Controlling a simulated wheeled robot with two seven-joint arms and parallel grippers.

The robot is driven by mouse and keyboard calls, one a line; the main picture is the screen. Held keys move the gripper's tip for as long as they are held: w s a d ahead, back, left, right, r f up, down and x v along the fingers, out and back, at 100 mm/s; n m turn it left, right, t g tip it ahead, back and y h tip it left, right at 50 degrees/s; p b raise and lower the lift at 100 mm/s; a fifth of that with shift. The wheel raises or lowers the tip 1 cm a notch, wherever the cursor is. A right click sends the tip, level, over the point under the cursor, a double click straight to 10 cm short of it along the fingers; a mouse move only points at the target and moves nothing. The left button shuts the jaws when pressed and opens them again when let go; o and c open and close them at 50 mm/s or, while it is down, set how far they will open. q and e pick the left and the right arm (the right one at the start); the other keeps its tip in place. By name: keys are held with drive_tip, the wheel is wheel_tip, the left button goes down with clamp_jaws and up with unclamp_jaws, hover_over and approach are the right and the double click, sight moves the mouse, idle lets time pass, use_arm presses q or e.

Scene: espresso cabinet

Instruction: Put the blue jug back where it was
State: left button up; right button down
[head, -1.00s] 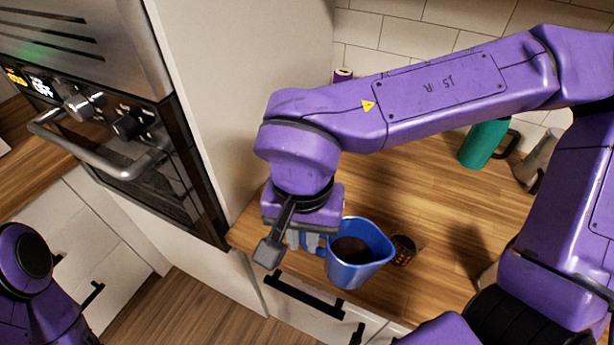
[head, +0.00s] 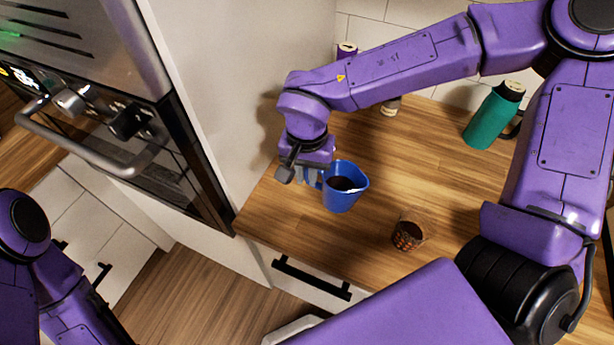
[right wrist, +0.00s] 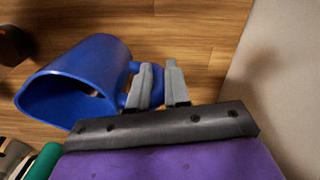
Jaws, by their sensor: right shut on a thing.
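The blue jug (head: 343,198) is upright over the left part of the wooden counter, with dark contents inside. It also shows in the right wrist view (right wrist: 92,68), with its handle toward my fingers. My right gripper (head: 311,176) is shut on the jug's handle, to the left of its body; its two grey fingers show in the right wrist view (right wrist: 161,85). I cannot tell whether the jug's base touches the counter. My left arm shows at the lower left, but its gripper is out of view.
A glass with dark contents (head: 408,235) stands near the counter's front edge. A teal bottle (head: 490,122) stands at the back right. A purple-topped item (head: 347,50) and a small pale item (head: 390,106) are near the back wall. A tall white panel (head: 235,120) borders the counter's left side.

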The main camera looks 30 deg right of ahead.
sight(308, 183)
drive_tip(key=shift+d+f, duration=0.15)
drive_tip(key=shift+f, duration=0.15)
wheel_tip(308, 183, down, 3)
drive_tip(key=shift+s+r, duration=0.1)
drive_tip(key=shift+r, duration=0.1)
drive_tip(key=shift+w+f, duration=0.35)
drive_tip(key=shift+f, duration=0.1)
drive_tip(key=shift+s, duration=0.2)
drive_tip(key=c, duration=1.3)
unclamp_jaws()
drive_tip(key=shift+f, duration=0.1)
drive_tip(key=shift+o, duration=1)
drive_tip(key=shift+w, duration=0.1)
wheel_tip(308, 183, up, 12)
drive_tip(key=shift+r, duration=0.2)
